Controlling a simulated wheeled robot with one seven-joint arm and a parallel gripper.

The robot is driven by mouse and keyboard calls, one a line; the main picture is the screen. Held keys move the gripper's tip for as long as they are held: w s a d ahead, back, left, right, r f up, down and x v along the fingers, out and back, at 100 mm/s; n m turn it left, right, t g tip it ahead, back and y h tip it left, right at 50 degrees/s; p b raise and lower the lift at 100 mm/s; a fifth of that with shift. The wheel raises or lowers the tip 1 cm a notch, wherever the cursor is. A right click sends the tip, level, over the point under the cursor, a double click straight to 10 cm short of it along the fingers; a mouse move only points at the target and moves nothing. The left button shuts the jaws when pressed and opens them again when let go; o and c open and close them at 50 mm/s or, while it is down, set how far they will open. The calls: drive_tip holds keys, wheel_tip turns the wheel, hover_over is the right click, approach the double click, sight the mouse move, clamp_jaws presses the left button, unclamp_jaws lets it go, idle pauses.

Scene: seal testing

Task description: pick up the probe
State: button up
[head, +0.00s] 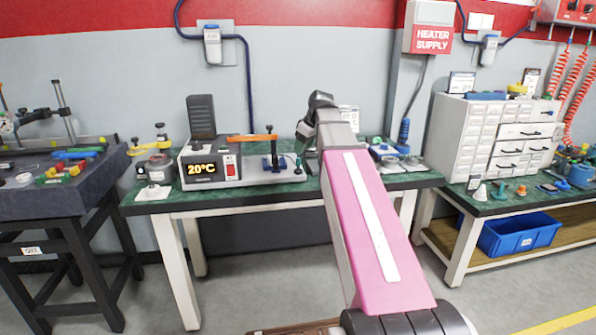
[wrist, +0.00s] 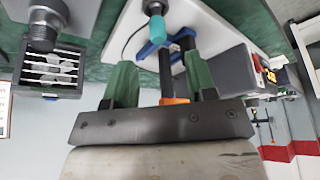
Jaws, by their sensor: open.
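What looks like the probe (wrist: 156,22) has a grey end and a teal end, with a thin dark cable beside it. It is at the top middle of the wrist view, on the white base plate of the heater unit. My gripper (wrist: 160,70) is open, its two green fingers apart. The probe appears beyond the fingertips, not between them. A dark post with an orange handle (wrist: 172,100) shows in the gap between the fingers. In the head view my arm hides the gripper.
The heater unit (head: 210,166) reads 20°C on the green bench (head: 260,196). An orange-handled clamp (head: 252,138) stands on its plate. A blue clamp part (wrist: 150,48) is close to the probe. A drawer cabinet (head: 480,130) stands right.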

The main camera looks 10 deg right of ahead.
sight(298, 166)
drive_tip(key=shift+d+x, duration=0.2)
drive_tip(key=shift+x, duration=3.55)
drive_tip(key=shift+f, duration=0.1)
clamp_jaws()
